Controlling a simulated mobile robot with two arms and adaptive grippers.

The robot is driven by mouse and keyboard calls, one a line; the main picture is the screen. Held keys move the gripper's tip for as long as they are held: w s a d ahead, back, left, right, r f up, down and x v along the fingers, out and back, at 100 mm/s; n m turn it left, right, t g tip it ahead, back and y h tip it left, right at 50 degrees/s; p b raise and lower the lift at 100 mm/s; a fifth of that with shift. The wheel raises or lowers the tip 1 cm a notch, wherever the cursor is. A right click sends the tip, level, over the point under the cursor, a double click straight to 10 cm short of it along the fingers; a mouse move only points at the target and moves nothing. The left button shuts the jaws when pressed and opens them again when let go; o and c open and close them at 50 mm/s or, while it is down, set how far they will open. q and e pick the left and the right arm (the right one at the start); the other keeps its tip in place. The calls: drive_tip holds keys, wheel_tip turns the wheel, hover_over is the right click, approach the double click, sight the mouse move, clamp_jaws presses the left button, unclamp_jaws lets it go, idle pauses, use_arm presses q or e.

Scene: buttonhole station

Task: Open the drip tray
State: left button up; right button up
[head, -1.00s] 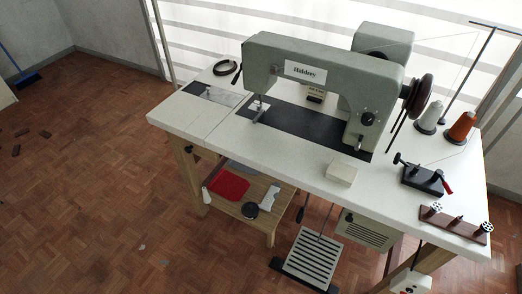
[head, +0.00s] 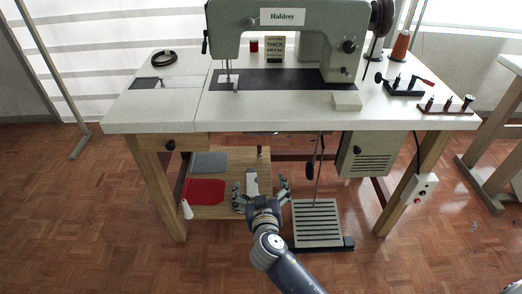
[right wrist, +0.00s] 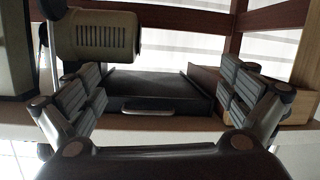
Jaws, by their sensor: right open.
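The drip tray (right wrist: 160,88) is a dark, flat box with a pale bar handle (right wrist: 148,108) on its front, in the middle of the right wrist view. I cannot tell whether it is pulled out at all. My right gripper (head: 260,186) is below the table's front edge in the head view. In the right wrist view its fingers (right wrist: 160,95) stand wide apart, one on each side of the tray in the picture. They are empty, and the handle is apart from them. My left gripper is not in view.
The sewing table (head: 270,121) carries the grey machine (head: 290,35). A cream motor (right wrist: 98,36) shows near the tray. The front floor is clear.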

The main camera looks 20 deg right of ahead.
wheel_tip(320, 180, up, 9)
drive_tip(key=m+t+h+b, duration=0.2)
drive_tip(key=t, duration=0.1)
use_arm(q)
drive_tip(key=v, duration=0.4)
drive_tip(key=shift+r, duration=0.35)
use_arm(e)
drive_tip(key=x, duration=1.1)
drive_tip(key=shift+d+f, duration=0.15)
drive_tip(key=shift+d, duration=0.15)
drive_tip(key=c, duration=1.5)
